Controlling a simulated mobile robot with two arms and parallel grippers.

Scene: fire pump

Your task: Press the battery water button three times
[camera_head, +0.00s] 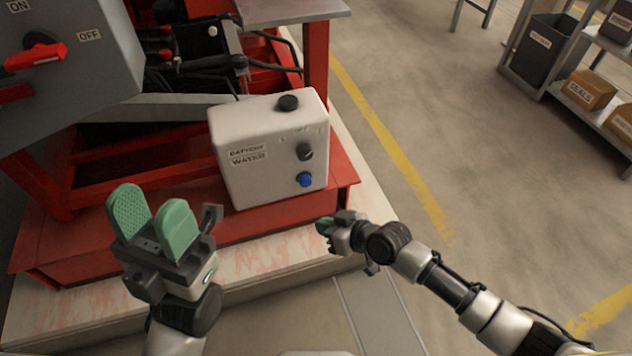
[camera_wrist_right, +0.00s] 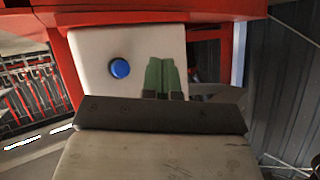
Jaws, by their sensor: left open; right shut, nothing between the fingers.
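The white battery water box (camera_head: 262,140) sits on the red frame, with its label on the front left. Its blue button (camera_head: 305,180) is low on the right face, below a black knob (camera_head: 304,152). The button also shows in the right wrist view (camera_wrist_right: 120,68), left of the fingertips. My right gripper (camera_head: 322,226) is shut and empty, below and a little right of the button, apart from it in the head view. Its green fingers are together in the right wrist view (camera_wrist_right: 161,76). My left gripper (camera_head: 150,215) is open and empty, left of and below the box.
A grey panel with a red ON/OFF switch (camera_head: 36,57) stands at the upper left. A shelf with boxes (camera_head: 590,90) is at the far right. The floor right of the frame is clear.

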